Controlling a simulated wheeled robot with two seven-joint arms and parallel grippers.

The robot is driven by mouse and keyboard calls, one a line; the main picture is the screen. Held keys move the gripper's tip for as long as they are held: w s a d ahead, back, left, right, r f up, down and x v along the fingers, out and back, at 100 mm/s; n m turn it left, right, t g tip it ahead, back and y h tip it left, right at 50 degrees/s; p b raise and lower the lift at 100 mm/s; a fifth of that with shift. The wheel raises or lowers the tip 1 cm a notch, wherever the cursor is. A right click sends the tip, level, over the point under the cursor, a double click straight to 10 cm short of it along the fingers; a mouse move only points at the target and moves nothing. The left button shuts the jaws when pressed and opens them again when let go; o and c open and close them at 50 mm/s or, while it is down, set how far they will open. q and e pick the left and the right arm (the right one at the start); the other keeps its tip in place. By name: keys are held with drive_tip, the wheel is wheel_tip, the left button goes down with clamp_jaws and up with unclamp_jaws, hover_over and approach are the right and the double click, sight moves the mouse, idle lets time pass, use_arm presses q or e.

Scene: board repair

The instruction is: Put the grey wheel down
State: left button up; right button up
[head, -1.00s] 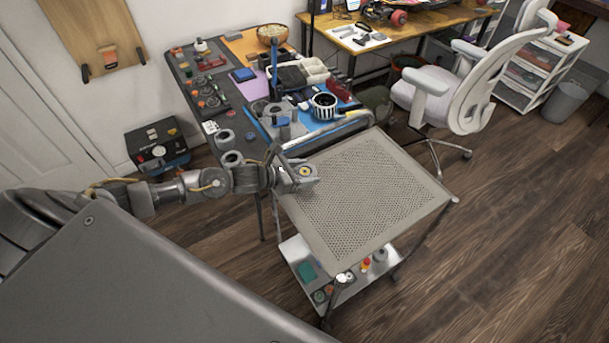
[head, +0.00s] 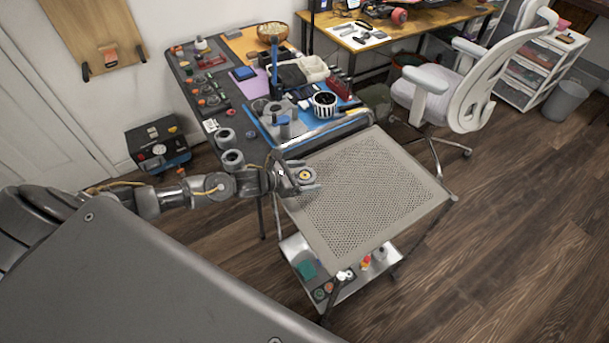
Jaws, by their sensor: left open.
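The grey wheel (head: 305,175), with a yellow centre, is at the left edge area of the perforated cart top (head: 375,195). It appears to rest on that top, though the view is too small to show the contact clearly. My left gripper (head: 312,176) is open, with one finger on the far side of the wheel and the other on the near side. The wheel sits between the fingers. My right gripper is not in view.
The rest of the cart top is bare. A crowded workbench (head: 205,125) stands behind it, with a striped cup (head: 324,104) near its corner. A white chair (head: 440,95) stands behind right. The cart's lower shelf (head: 350,292) holds small items.

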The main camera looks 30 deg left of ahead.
use_arm(q)
drive_tip(key=shift+r, duration=0.15)
drive_tip(key=shift+s+a, duration=0.15)
drive_tip(key=shift+s, duration=0.05)
drive_tip(key=b+v, duration=0.1)
drive_tip(key=v, duration=1)
drive_tip(key=shift+s+r+b, duration=0.2)
drive_tip(key=shift+b, duration=0.1)
drive_tip(key=shift+a, duration=0.15)
